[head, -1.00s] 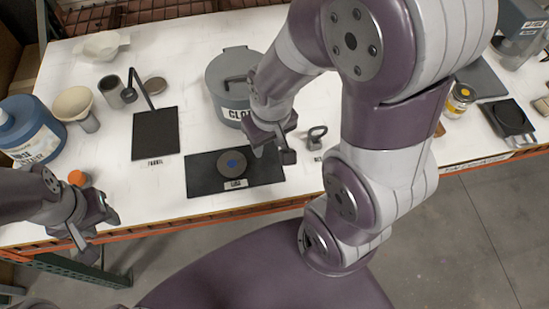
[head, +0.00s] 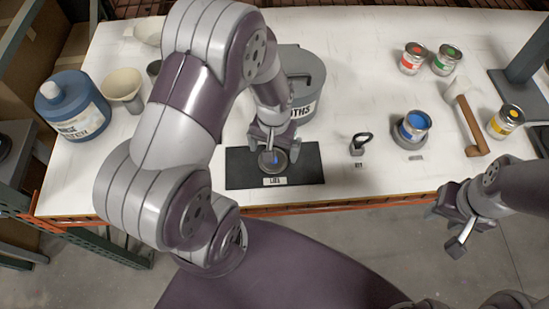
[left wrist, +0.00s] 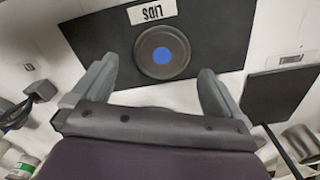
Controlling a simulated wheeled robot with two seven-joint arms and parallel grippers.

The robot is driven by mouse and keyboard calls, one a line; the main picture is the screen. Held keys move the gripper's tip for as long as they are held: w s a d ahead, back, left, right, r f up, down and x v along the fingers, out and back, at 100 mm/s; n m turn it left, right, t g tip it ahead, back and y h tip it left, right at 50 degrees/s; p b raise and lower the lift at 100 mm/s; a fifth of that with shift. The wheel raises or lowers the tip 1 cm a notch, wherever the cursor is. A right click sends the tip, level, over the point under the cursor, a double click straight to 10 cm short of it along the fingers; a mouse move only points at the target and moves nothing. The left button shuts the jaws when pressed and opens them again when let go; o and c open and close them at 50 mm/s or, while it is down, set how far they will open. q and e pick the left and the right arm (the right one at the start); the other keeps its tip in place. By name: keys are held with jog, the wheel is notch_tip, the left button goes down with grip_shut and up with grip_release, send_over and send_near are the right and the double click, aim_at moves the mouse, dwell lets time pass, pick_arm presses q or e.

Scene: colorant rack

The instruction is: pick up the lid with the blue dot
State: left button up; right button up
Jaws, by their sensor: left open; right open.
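The lid with the blue dot (head: 275,166) is a round grey disc lying on the black mat (head: 310,165) labelled LIDS. In the left wrist view the lid (left wrist: 162,52) lies flat, with its blue dot facing up. My left gripper (head: 271,142) is over the lid and partly covers it in the head view. In the left wrist view its two fingers (left wrist: 158,84) are spread wide with nothing between them, and the lid shows between and beyond the tips. My right gripper (head: 459,222) is open and empty, out past the table's front edge on the right.
A grey CLOTHS bin (head: 310,80) stands just behind the mat. A blue bottle (head: 72,105) stands at the left.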

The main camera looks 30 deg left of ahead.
pick_arm(q)
notch_tip(320, 180, down, 4)
jog(key=shift+a+f+p, duration=0.15)
jog(key=shift+p, duration=0.2)
jog(key=shift+f, duration=0.2)
jog(key=c, duration=0.9)
jog(key=shift+o, duration=0.2)
